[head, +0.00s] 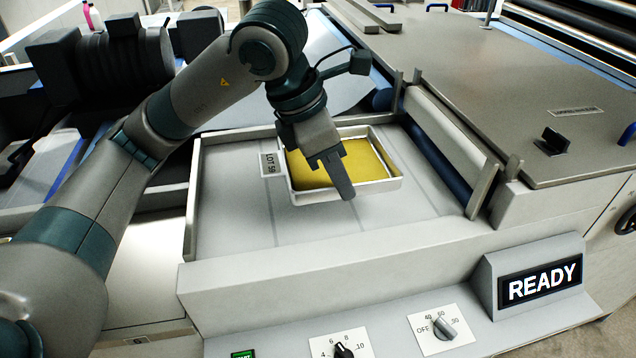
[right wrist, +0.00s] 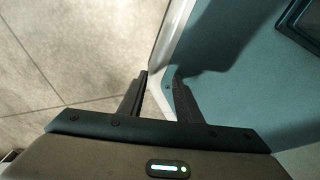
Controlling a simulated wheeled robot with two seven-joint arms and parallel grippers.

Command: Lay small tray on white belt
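The small tray (head: 376,187) is a shallow, light metal tray with a yellow sheet (head: 365,160) in it. A tag reading "LOT 59", or close to it, is at its left side. In the head view it appears to lie flat on the white belt (head: 240,215), toward the belt's right back part. My left gripper (head: 342,188) reaches down over the tray, its fingertips at the tray's front wall. The fingers are seen nearly edge-on, so their gap and any hold on the wall are unclear. My right gripper (right wrist: 161,76) is open, with nothing between its fingers.
A roller (head: 440,125) and guide posts stand right of the belt, before a grey metal cover (head: 520,90). The front panel has knobs (head: 445,328) and a READY display (head: 541,284). The belt's left and front parts are clear. The right wrist view shows tiled floor (right wrist: 60,60).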

